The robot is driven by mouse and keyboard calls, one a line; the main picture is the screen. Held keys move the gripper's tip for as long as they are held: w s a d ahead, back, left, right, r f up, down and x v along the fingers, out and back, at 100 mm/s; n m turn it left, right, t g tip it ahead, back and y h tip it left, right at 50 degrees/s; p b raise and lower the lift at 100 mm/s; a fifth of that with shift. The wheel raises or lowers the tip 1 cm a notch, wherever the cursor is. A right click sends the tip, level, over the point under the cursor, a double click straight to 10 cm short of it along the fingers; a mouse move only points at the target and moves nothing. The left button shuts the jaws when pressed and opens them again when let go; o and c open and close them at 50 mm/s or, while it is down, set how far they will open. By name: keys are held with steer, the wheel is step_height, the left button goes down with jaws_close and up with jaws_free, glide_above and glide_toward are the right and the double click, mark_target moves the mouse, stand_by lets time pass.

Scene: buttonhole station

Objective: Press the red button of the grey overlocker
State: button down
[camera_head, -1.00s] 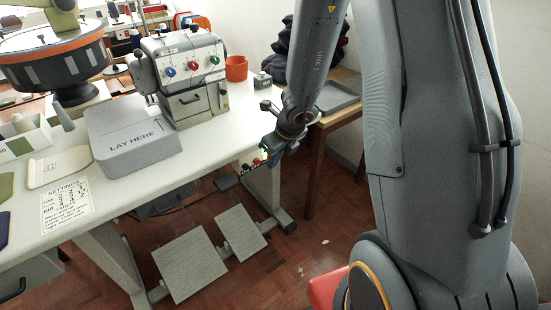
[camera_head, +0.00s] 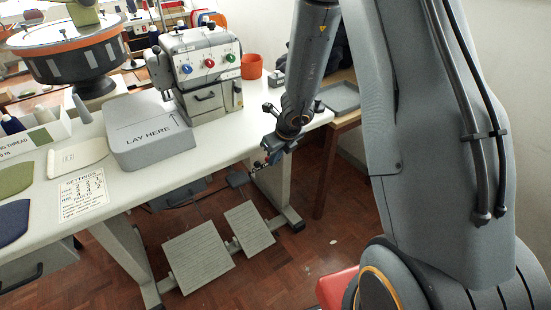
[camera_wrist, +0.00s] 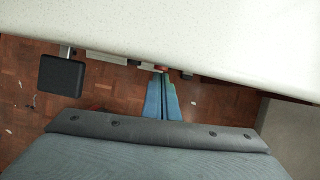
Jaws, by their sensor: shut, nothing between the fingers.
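The grey overlocker (camera_head: 216,100) stands on the white table, with blue, red and green knobs on its upper front. A small red part (camera_wrist: 160,70), which looks like a button, shows at the table's underside edge in the wrist view. In the head view a small reddish spot (camera_head: 257,164) shows there beside my fingertips. My gripper (camera_head: 267,161) is shut and empty, below the table's front edge. In the wrist view its blue fingers (camera_wrist: 161,77) end right at the red part. I cannot tell whether they touch it. The fingers partly cover the button's surroundings.
The white table edge (camera_wrist: 200,45) lies close above the fingers. A dark pad on a bracket (camera_wrist: 62,76) hangs to their left. Two foot pedals (camera_head: 198,257) stand on the floor below. A grey tray (camera_head: 340,97) rests on a wooden table at right.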

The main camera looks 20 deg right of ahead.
steer(key=shift+w+a+r+p, duration=0.15)
steer(key=shift+w+p, duration=0.2)
steer(key=shift+w, duration=0.2)
steer(key=shift+w+a+p, duration=0.15)
steer(key=shift+w+p, duration=0.15)
steer(key=shift+w, duration=0.25)
steer(key=s+d+r+p, duration=0.2)
steer(key=s+d+r, duration=0.1)
steer(key=s+r, duration=0.5)
steer(key=shift+r+p, duration=0.35)
steer(key=shift+r, duration=0.05)
